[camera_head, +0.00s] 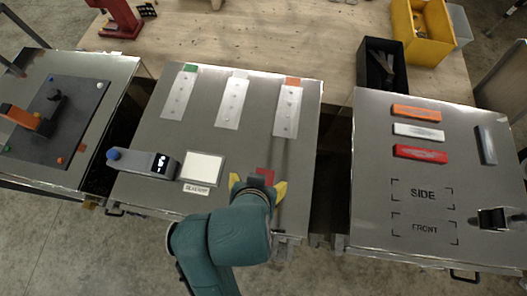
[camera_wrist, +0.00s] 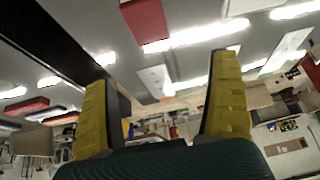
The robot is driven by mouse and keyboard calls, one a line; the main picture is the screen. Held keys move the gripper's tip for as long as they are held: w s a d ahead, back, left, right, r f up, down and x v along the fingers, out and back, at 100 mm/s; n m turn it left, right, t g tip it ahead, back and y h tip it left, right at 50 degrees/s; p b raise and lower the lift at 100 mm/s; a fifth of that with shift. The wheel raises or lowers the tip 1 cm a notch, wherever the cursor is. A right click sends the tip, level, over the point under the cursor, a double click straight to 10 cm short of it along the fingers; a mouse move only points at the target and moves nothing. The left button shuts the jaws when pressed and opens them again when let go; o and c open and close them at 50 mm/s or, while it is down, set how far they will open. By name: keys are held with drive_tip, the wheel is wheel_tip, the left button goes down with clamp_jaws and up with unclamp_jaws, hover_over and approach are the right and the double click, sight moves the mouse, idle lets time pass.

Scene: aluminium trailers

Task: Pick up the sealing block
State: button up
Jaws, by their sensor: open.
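No thing in view is marked as the sealing block, so I cannot tell for certain which it is. A small red block (camera_head: 265,175) lies on the middle metal trailer top (camera_head: 225,140), right at my gripper (camera_head: 258,184) and partly covered by it. A red block also shows at the top of the wrist view (camera_wrist: 146,20), beyond the fingertips and apart from them. My gripper's yellow fingers are spread, with nothing between them in the wrist view (camera_wrist: 162,80). On the right trailer lie an orange block (camera_head: 416,113), a white block (camera_head: 418,131), a red bar (camera_head: 420,154) and a grey block (camera_head: 486,145).
Three pale plates with green, white and orange ends (camera_head: 287,112) lie on the middle trailer. A grey device (camera_head: 145,163) and a white square (camera_head: 203,167) are left of my gripper. Gaps separate the trailers. A black bin (camera_head: 382,65) and yellow bin (camera_head: 424,35) stand behind.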

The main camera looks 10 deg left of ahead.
sight(264, 172)
drive_tip(key=shift+g, duration=0.6)
drive_tip(key=x, duration=0.3)
drive_tip(key=s+p+x, duration=0.1)
drive_tip(key=x, duration=0.5)
drive_tip(key=shift+s+d+f, duration=0.15)
drive_tip(key=shift+s+f, duration=0.15)
drive_tip(key=x, duration=0.2)
drive_tip(key=p+x, duration=0.1)
drive_tip(key=x, duration=0.1)
drive_tip(key=d+x, duration=0.1)
drive_tip(key=x, duration=0.1)
drive_tip(key=shift+w+p, duration=0.2)
drive_tip(key=shift+p, duration=0.1)
drive_tip(key=shift+r, duration=0.1)
drive_tip(key=c, duration=1.3)
wheel_tip(264, 172, up, 10)
drive_tip(key=shift+r+b, duration=0.1)
drive_tip(key=shift+b, duration=0.6)
drive_tip(key=shift+c, duration=0.2)
drive_tip(key=o, duration=0.5)
drive_tip(key=shift+c, duration=1.4)
